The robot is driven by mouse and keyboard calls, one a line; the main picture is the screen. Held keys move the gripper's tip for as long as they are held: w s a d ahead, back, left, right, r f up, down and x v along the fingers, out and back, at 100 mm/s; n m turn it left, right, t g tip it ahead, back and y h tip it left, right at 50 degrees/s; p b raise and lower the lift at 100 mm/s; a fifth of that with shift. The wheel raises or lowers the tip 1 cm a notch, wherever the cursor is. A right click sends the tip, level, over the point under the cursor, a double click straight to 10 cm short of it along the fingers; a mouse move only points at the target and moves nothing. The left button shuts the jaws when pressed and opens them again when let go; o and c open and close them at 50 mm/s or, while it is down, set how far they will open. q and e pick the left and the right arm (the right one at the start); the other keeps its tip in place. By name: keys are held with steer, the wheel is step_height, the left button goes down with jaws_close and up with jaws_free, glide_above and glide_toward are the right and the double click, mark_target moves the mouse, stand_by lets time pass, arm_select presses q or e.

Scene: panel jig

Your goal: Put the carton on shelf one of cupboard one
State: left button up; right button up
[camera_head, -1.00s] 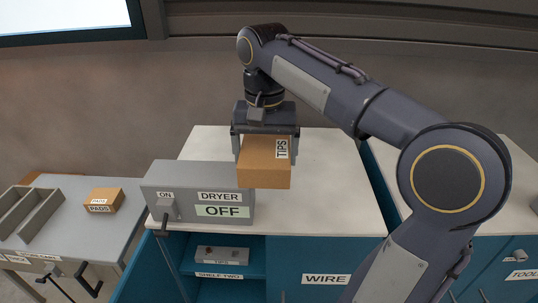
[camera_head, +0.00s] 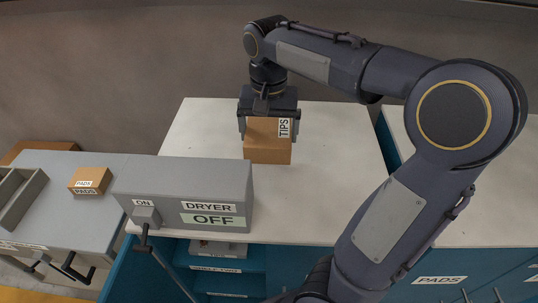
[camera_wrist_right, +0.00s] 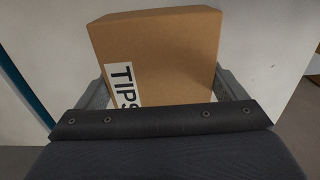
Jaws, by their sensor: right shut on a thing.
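A brown carton labelled TIPS (camera_head: 267,147) is in my right gripper (camera_head: 269,122), over the white worktop behind the dryer's right end. The right gripper is shut on it, one finger on each side, and it also fills the right wrist view (camera_wrist_right: 155,55). The cupboard below has an open blue compartment with a board labelled SHELF TWO (camera_head: 215,268). A grey item (camera_head: 218,249) sits inside it, partly hidden by the dryer. Whether the carton touches the worktop cannot be told. My left gripper is not in view.
A grey dryer box (camera_head: 190,187), marked OFF, stands at the worktop's front left, its lever sticking out in front. A second carton labelled PADS (camera_head: 90,181) lies on the grey side table (camera_head: 60,215). The white worktop (camera_head: 330,170) is clear right of the carton.

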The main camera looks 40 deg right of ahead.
step_height(320, 180, down, 9)
stand_by(0.4)
steer(key=shift+f, duration=0.15)
steer(key=o, duration=0.9)
